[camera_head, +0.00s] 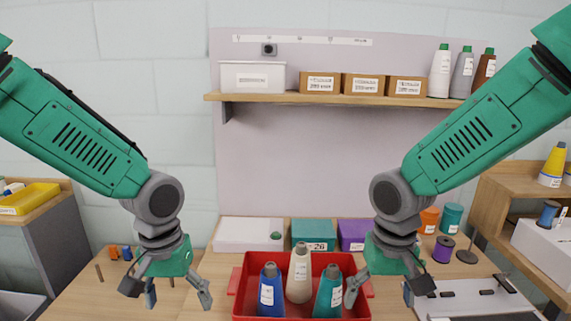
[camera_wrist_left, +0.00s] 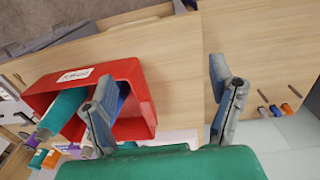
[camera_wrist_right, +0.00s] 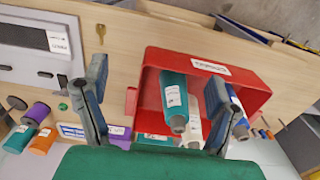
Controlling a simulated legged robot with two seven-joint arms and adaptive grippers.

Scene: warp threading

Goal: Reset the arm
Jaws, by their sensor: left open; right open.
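My left gripper (camera_head: 167,286) is open and empty, above the table to the left of the red bin; its two fingers also show apart in the left wrist view (camera_wrist_left: 165,105). My right gripper (camera_head: 386,284) is open and empty, at the right side of the bin; its spread fingers show in the right wrist view (camera_wrist_right: 158,105). The red bin (camera_head: 242,300) stands on the wooden table. It holds a blue cone (camera_head: 270,290), a cream cone (camera_head: 299,272) and a teal cone (camera_head: 329,291), all upright. Neither gripper holds anything.
A white box (camera_head: 247,234), a teal box (camera_head: 314,234) and a purple box (camera_head: 353,234) line the table's back. A grey-white device (camera_head: 480,303) lies at the right. Spools (camera_head: 443,248) stand behind it. A shelf (camera_head: 345,98) with boxes and bottles hangs above.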

